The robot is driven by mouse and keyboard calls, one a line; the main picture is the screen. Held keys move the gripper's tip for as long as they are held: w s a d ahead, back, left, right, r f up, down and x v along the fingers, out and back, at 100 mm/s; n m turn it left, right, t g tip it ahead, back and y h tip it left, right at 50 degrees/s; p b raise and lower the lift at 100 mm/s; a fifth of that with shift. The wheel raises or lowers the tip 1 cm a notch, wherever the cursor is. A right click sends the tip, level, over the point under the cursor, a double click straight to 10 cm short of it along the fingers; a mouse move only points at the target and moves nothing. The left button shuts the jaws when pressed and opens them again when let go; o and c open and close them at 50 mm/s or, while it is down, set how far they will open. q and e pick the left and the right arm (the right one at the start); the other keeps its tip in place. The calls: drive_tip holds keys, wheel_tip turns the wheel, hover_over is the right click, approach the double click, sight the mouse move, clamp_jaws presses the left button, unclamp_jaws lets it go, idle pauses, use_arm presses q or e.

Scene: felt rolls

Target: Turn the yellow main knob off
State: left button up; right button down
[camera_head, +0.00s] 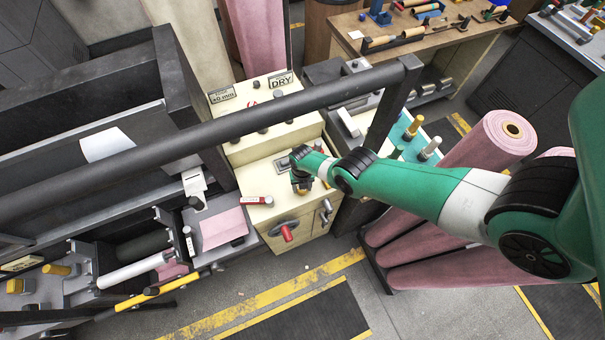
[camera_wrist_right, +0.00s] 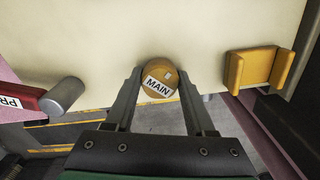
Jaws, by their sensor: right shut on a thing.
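The yellow main knob (camera_wrist_right: 158,78) is round and carries a white label reading MAIN, which sits tilted in the right wrist view. It stands on the cream face of a control cabinet (camera_head: 263,181). My right gripper (camera_wrist_right: 160,82) is shut on the knob, with one finger at each side of it. In the head view the right gripper (camera_head: 301,187) is at the cabinet's sloped top, and it mostly hides the knob. My left gripper is not in view.
A grey knob (camera_wrist_right: 66,95) beside a red label lies left of the main knob; a yellow bracket (camera_wrist_right: 258,68) is at its right. A red-handled lever (camera_head: 287,233) is on the cabinet front. A dark bar (camera_head: 230,126) crosses above the cabinet.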

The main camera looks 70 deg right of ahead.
drive_tip(key=shift+f, duration=0.1)
drive_tip(key=n, duration=0.4)
idle(0.4)
drive_tip(key=shift+c, duration=2.2)
unclamp_jaws()
drive_tip(key=m, duration=0.5)
drive_tip(key=shift+m, duration=0.3)
